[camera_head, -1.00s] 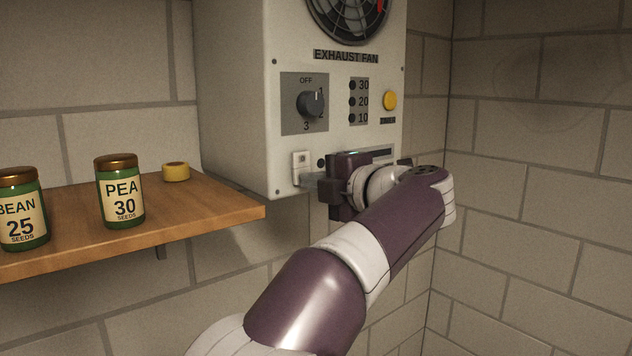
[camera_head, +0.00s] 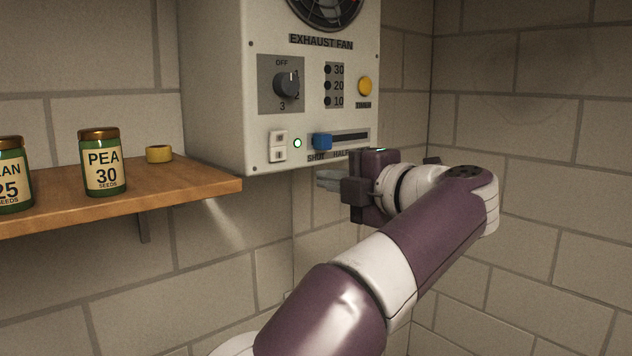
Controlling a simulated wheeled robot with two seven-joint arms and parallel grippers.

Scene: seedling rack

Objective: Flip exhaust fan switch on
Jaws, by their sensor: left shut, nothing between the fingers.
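The exhaust fan box (camera_head: 225,90) is on the wall, with its label above the controls. Its white rocker switch (camera_head: 278,146) sits at the lower left of the front panel. A small round light (camera_head: 297,143) beside the switch glows green. My left gripper (camera_head: 326,180) is shut and empty, below and to the right of the switch, apart from it. My right gripper is not in view.
The panel also has a dark dial (camera_head: 286,85), a yellow button (camera_head: 365,86) and a blue slider (camera_head: 322,142) at the left end of its slot. A wooden shelf (camera_head: 190,190) at left holds seed jars, including a pea jar (camera_head: 104,165), and a yellow lid (camera_head: 159,154).

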